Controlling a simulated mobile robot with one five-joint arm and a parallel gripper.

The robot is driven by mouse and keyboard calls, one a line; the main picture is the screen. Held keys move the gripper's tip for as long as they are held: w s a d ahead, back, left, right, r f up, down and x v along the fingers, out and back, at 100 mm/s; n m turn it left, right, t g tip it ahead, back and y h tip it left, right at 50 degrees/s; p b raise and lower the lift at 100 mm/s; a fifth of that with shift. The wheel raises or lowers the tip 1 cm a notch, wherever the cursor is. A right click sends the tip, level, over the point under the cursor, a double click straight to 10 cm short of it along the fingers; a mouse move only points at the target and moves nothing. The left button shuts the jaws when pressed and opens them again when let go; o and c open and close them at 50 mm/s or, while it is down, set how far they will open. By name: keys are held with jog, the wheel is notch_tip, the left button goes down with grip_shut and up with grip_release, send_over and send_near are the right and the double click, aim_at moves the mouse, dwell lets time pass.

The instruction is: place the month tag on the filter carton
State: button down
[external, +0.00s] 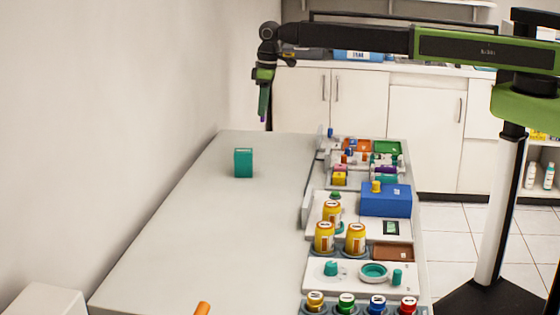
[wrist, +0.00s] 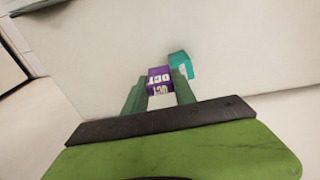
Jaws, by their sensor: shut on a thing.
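My gripper (external: 264,108) hangs over the far end of the long table and is shut on the purple month tag (wrist: 160,79). The tag shows white "OCT" lettering between the two green fingers in the wrist view. Only a sliver of purple shows at the fingertips in the external view. The teal box, which looks like the filter carton (external: 243,163), stands upright on the table, lower and slightly left of my gripper in that view. In the wrist view the carton (wrist: 180,63) shows just beyond the right finger, partly hidden by it. Tag and carton appear apart.
The left half of the table (external: 190,235) is mostly bare. An orange object (external: 202,308) lies at the front edge. A wall runs along the left.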

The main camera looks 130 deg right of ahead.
jog(key=s+d+r+p, duration=0.2)
jog(key=s+d+r, duration=0.1)
jog(key=s, duration=0.1)
jog(key=b, duration=0.8)
send_over(242, 150)
jog(key=shift+m, duration=0.3)
jog(key=f, duration=0.7)
jog(key=shift+s+a+f, duration=0.1)
jog(key=shift+s+a, duration=0.1)
jog(key=shift+w, duration=0.15)
notch_tip(242, 150, down, 4)
jog(key=b, duration=0.4)
jog(key=shift+f, duration=0.2)
jog(key=shift+r, duration=0.3)
jog(key=shift+f, duration=0.25)
jog(key=c, duration=1)
grip_release()
jog(key=shift+r, duration=0.1)
